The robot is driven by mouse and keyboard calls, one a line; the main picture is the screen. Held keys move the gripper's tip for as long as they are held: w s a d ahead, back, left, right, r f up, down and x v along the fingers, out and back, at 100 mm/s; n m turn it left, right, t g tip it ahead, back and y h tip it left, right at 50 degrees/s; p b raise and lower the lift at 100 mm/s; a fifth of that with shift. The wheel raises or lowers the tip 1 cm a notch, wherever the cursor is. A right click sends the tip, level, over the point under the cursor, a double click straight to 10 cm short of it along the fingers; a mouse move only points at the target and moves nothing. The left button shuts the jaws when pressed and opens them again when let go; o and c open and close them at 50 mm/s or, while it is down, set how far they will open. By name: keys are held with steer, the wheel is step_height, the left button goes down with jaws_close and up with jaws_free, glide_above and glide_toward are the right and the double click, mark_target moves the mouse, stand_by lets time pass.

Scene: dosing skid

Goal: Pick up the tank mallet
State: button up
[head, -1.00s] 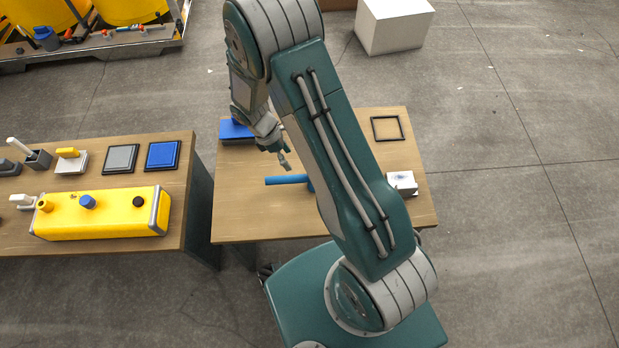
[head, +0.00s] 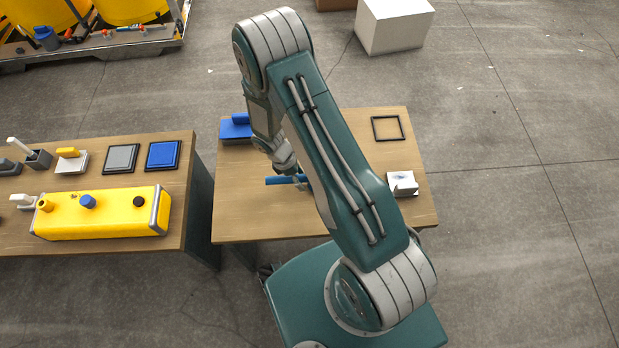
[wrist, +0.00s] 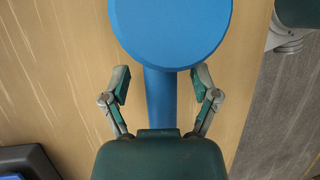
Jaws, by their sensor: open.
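The tank mallet is blue, with a straight handle and a round head. In the head view its handle (head: 282,180) lies on the wooden table, and my arm hides the rest. In the wrist view the round head (wrist: 170,28) fills the top middle and the handle (wrist: 160,100) runs down from it. My gripper (wrist: 161,84) is open, with one finger on each side of the handle just below the head. Gaps show between the fingers and the handle. In the head view my gripper is mostly hidden behind my arm.
On the same table (head: 245,225) are a blue block (head: 235,130) at back left, a black square frame (head: 387,128) and a small white box (head: 402,183) at right. A second table with a yellow tank (head: 100,213) stands at left. A white crate (head: 394,25) sits on the floor behind.

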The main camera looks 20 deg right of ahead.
jaws_close()
